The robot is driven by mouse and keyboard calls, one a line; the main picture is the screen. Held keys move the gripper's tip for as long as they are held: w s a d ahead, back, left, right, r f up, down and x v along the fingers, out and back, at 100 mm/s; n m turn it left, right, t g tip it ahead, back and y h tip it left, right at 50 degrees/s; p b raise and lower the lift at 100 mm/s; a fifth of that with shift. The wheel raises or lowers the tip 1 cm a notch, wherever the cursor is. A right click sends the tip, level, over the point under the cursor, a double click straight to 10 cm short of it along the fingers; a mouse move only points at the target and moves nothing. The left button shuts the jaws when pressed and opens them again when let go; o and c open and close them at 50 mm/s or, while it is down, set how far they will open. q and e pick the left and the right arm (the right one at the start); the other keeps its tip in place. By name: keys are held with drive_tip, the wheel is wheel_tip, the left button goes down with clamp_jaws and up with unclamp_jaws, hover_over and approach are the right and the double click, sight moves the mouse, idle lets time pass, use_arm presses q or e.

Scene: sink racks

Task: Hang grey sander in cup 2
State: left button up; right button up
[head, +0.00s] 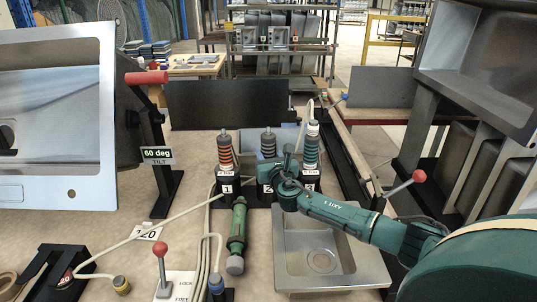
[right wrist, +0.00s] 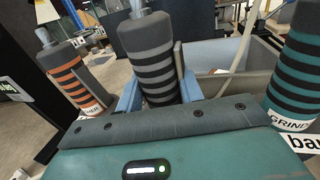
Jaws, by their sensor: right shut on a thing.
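The grey sander (head: 268,143), dark with black bands, stands upright in line with cup 2 (head: 266,188), the middle cup of the rack. It also shows in the right wrist view (right wrist: 152,45). My right gripper (head: 275,168) is shut on it, with blue fingers (right wrist: 161,94) on either side of its lower body. My left gripper is not in view.
An orange-banded sander (head: 225,152) stands in cup 1 and a teal-banded one (head: 311,147) in cup 3, close on both sides. A green tool (head: 237,235) lies in front beside cables. A steel sink (head: 291,262) lies under my right arm. A tilted sink (head: 108,110) stands left.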

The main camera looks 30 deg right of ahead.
drive_tip(key=o, duration=1.1)
drive_tip(key=shift+o, duration=1.3)
drive_tip(key=shift+f, duration=0.25)
drive_tip(key=shift+s+a, duration=0.1)
drive_tip(key=shift+s, duration=0.25)
drive_tip(key=v, duration=1.2)
drive_tip(key=shift+s+r+p, duration=0.15)
drive_tip(key=shift+p, duration=0.2)
drive_tip(key=shift+s, duration=0.1)
